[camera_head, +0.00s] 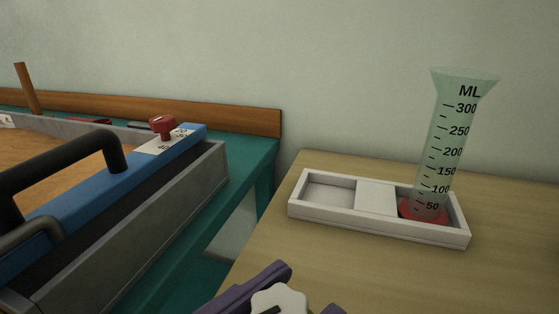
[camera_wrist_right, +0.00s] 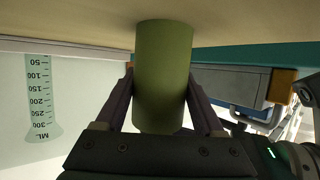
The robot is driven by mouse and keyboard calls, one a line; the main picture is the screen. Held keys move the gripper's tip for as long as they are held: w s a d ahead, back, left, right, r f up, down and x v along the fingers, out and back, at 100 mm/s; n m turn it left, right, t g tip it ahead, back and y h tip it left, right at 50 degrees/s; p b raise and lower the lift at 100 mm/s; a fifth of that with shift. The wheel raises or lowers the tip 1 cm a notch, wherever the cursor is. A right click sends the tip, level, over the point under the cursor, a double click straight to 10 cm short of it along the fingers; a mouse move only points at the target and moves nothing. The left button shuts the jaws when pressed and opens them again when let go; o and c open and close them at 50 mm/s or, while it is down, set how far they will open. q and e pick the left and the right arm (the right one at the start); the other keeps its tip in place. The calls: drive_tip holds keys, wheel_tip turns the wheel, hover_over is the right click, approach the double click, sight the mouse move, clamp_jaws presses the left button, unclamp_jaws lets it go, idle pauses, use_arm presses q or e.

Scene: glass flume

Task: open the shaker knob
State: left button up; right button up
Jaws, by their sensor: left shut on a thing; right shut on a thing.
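A white lobed knob (camera_head: 278,301) with a dark mark on top shows at the bottom edge of the head view, partly cut off. The purple fingers of my left gripper (camera_head: 292,296) stand on either side of it, shut on it. In the right wrist view, my right gripper (camera_wrist_right: 160,88) is shut on a plain green cylinder (camera_wrist_right: 163,60), one finger on each side. The cylinder's far end meets the pale wooden surface. The head view does not show what lies under the knob.
A white tray (camera_head: 376,197) on the wooden table (camera_head: 370,270) holds a clear measuring cylinder (camera_head: 447,140) with a red base. At left, on a green bench, is a grey trough (camera_head: 150,225) with a blue rail (camera_head: 110,187), black handle (camera_head: 65,150) and red knob (camera_head: 162,124).

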sight(278, 308)
use_arm(q)
drive_tip(key=shift+d+r, duration=0.1)
clamp_jaws()
drive_tip(key=shift+m+g+h, duration=0.6)
drive_tip(key=shift+m+g, duration=0.1)
drive_tip(key=m+g+h, duration=0.2)
drive_tip(key=g, duration=0.1)
drive_tip(key=shift+w, duration=0.1)
drive_tip(key=shift+m+g+h, duration=0.6)
drive_tip(key=shift+m+g, duration=0.7)
drive_tip(key=shift+g, duration=0.6)
drive_tip(key=o, duration=0.9)
unclamp_jaws()
drive_tip(key=shift+c, duration=0.2)
wheel_tip(278, 308, up, 10)
